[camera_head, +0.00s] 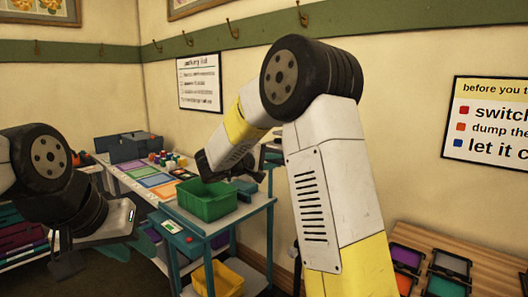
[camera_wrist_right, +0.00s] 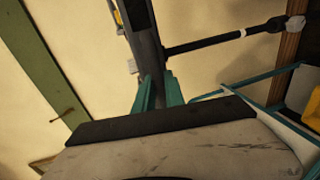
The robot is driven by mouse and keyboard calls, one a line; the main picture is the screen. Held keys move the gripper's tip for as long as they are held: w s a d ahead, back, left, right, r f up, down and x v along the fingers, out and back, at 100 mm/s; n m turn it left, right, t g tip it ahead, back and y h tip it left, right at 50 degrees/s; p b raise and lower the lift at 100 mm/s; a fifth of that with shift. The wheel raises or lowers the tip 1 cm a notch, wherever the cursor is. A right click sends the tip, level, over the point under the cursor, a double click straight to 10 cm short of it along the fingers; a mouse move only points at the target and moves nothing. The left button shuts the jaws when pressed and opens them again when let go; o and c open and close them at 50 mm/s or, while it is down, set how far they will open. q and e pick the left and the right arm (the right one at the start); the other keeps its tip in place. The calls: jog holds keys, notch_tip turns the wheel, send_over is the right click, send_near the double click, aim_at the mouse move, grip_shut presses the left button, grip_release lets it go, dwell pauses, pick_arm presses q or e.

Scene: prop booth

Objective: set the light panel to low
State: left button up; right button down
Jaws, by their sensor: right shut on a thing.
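My right gripper (camera_wrist_right: 159,92) shows in the right wrist view as two teal fingers, closed on the lower end of a dark grey upright piece (camera_wrist_right: 146,42). This piece looks like part of the light panel or its mount, but I cannot tell which. A black rod (camera_wrist_right: 215,42) with a pale ring runs right from beside it. No setting mark is readable. My left gripper (camera_head: 66,262) hangs low at the left, away from the tables; its jaw gap is unclear.
A green bin (camera_head: 207,208) stands on the teal-framed table, with a yellow bin (camera_head: 219,279) below. Behind are coloured mats (camera_head: 158,180) and small blocks. A wooden table (camera_head: 487,265) with dark trays is at right. A wall sign (camera_head: 490,122) hangs above it.

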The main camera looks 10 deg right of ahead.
notch_tip(320, 180, down, 27)
jog(key=shift+s, duration=0.2)
jog(key=c, duration=1.4)
grip_release()
jog(key=shift+w+r, duration=0.1)
jog(key=v, duration=0.7)
jog(key=shift+s+a, duration=0.25)
jog(key=shift+a, duration=0.05)
jog(key=shift+r, duration=0.1)
